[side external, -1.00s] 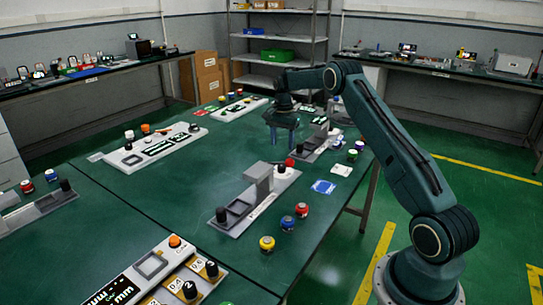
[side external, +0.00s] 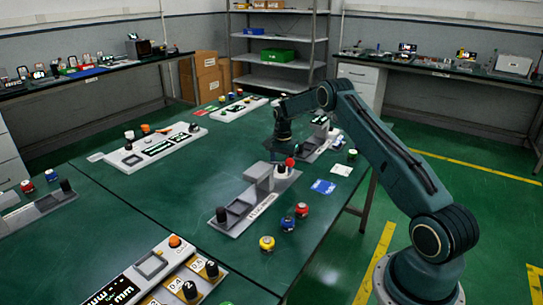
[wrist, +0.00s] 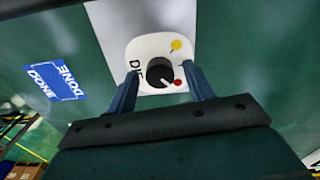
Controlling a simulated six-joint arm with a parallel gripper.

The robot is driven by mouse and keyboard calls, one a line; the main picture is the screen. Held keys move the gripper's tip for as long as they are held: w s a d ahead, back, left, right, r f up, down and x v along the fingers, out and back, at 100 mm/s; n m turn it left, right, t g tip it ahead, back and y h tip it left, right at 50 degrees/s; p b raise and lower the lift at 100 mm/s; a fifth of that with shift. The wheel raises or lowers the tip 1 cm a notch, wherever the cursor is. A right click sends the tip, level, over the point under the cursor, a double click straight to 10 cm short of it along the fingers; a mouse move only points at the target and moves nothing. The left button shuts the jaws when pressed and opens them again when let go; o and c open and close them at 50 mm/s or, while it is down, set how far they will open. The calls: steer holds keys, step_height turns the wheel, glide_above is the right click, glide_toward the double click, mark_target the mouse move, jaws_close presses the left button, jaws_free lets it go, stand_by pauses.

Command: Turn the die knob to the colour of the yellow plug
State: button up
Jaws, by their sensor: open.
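The die knob (wrist: 160,72) is black and round, on a white plate marked "DI", partly hidden, in the wrist view. Its white pointer line aims to the lower right, near a red dot (wrist: 178,82); a yellow dot (wrist: 176,45) lies at the upper right of the plate. My gripper (wrist: 161,75) is open, its fingers on either side of the knob; contact cannot be told. In the side view my gripper (side external: 284,146) hangs above the end of the grey unit (side external: 225,225). A yellow-topped round piece (side external: 267,243), perhaps the yellow plug, stands beside this unit.
A blue-topped piece (side external: 288,223) and a red one (side external: 302,210) stand beside the same unit. A blue DONE card (side external: 322,187) lies to its right, also in the wrist view (wrist: 55,82). A grey block (side external: 260,175) rises close by the gripper. Another unit (side external: 312,148) stands behind.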

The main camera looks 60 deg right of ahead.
steer(key=c, duration=1)
steer(key=shift+n, duration=0.4)
steer(key=n, duration=1.4)
steer(key=shift+w+r, duration=0.1)
steer(key=n, duration=0.5)
